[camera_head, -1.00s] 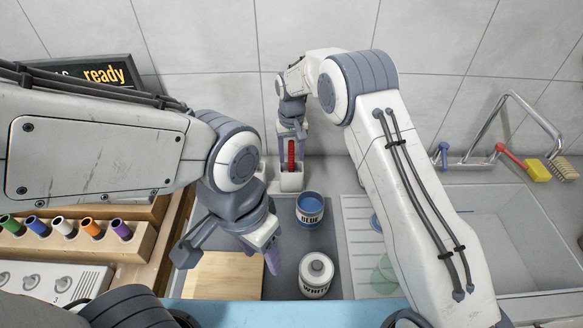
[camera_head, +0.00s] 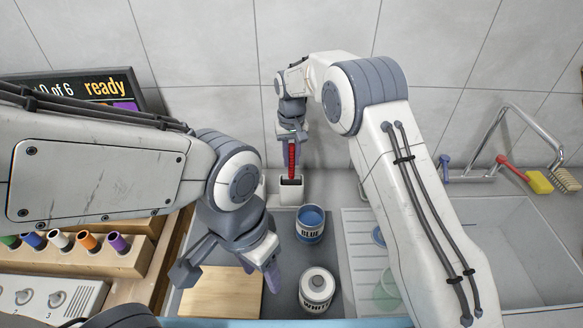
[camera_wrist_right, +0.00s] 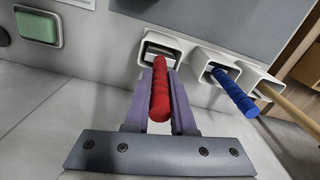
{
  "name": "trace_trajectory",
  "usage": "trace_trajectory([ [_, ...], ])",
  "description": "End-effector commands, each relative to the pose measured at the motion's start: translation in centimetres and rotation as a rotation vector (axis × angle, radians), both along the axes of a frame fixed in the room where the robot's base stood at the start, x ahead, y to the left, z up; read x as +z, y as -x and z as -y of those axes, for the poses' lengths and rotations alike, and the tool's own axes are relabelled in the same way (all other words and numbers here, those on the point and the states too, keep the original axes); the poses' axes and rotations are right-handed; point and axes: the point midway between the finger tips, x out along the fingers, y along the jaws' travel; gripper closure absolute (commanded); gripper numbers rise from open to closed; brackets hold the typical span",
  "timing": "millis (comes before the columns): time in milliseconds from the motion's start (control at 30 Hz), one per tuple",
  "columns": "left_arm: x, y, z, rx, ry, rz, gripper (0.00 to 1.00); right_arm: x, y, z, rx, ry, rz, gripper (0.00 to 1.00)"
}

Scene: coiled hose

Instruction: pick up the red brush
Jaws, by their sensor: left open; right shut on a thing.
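The red brush (camera_head: 292,160) stands upright at the white holder (camera_head: 291,194) by the back wall, its red handle above the slot. Its lower part is hidden. My right gripper (camera_head: 291,140) is shut on the red handle from above. In the right wrist view the red brush (camera_wrist_right: 160,95) lies between my right gripper's purple fingers (camera_wrist_right: 159,105), at the mouth of the left slot of the white holder (camera_wrist_right: 190,44). My left gripper (camera_head: 228,272) is open and empty, above the wooden board at the lower left.
A blue can (camera_head: 310,224) and a white can (camera_head: 316,290) stand in front of the holder. In the right wrist view a blue handle (camera_wrist_right: 236,93) and a wooden handle (camera_wrist_right: 290,106) stand in the neighbouring slots. The sink (camera_head: 530,240) is at the right.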

Motion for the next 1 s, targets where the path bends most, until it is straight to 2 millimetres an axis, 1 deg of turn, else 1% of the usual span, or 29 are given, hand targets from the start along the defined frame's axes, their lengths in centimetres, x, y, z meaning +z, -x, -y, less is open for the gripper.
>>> trace_trajectory([
  [33, -0.5, 0.0, 0.0, 0.0, 0.0, 0.0, 0.46, 0.9, -0.2, -0.1, 0.0, -0.002, 0.007, 1.0],
  [267, -1.6, 0.0, 0.0, 0.0, 0.0, 0.0, 0.46, 5.8, -0.1, 0.0, 0.0, -0.002, 0.007, 1.0],
  [400, -2.0, 0.0, 0.0, 0.0, 0.0, 0.0, 0.46, 8.8, -0.1, 0.0, 0.0, -0.002, 0.006, 1.0],
  [600, -1.9, 0.0, 0.0, 0.0, 0.0, 0.0, 0.46, 12.5, -0.1, 0.0, 0.0, -0.002, 0.004, 1.0],
  [700, -1.9, 0.0, 0.0, 0.0, 0.0, 0.0, 0.46, 13.6, -0.1, 0.0, 0.0, -0.001, 0.003, 1.0],
  [800, -1.9, 0.0, 0.0, 0.0, 0.0, 0.0, 0.46, 14.3, -0.1, 0.0, 0.0, 0.0, 0.002, 1.0],
  [1000, -1.9, 0.0, 0.0, 0.0, 0.0, 0.0, 0.46, 14.5, 0.0, 0.0, 0.0, 0.0, -0.001, 1.0],
])
